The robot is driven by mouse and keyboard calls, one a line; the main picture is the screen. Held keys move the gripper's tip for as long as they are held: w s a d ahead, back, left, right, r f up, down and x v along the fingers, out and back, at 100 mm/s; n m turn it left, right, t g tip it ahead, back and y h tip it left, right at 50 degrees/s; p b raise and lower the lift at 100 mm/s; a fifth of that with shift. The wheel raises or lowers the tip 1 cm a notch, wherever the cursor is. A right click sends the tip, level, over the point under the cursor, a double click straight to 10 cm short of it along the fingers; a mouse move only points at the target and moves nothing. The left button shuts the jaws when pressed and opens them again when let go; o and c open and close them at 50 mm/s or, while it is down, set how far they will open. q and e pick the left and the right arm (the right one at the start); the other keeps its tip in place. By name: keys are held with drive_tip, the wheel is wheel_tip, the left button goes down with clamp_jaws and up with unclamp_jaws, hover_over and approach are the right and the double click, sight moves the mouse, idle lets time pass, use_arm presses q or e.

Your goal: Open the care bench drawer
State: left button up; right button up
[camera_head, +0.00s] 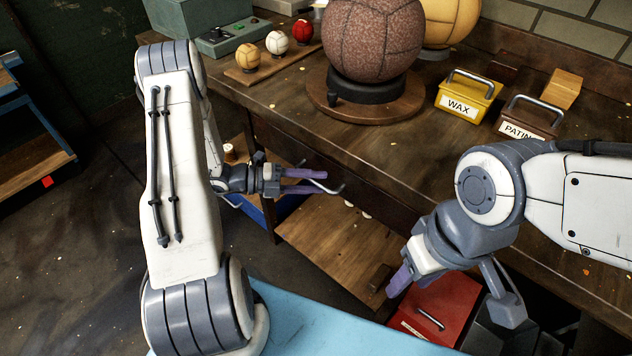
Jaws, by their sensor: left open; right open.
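The care bench (270,92) is a dark brown wooden workbench. Its drawer front (375,205) is dark wood below the bench top, and it looks flush with the bench. The drawer's curved metal handle (335,190) sticks out from the front. My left gripper (318,181) is open, with purple fingers pointing right, one above the other. Its fingertips are at the handle; I cannot tell whether they touch it. My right gripper (398,282) is open and empty, pointing down in front of the bench, apart from the handle. Its arm hides part of the bench front.
On the bench stand a large brown ball (372,40), a yellow WAX box (467,98), a PATIN-labelled box (527,118) and small balls (276,42). A lower wooden shelf (330,240) is under the drawer. A red box (440,305) sits below my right gripper.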

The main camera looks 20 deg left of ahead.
use_arm(q)
drive_tip(key=shift+w+d, duration=0.1)
drive_tip(key=shift+d, duration=0.2)
clamp_jaws()
drive_tip(key=shift+a, duration=0.1)
idle(1.2)
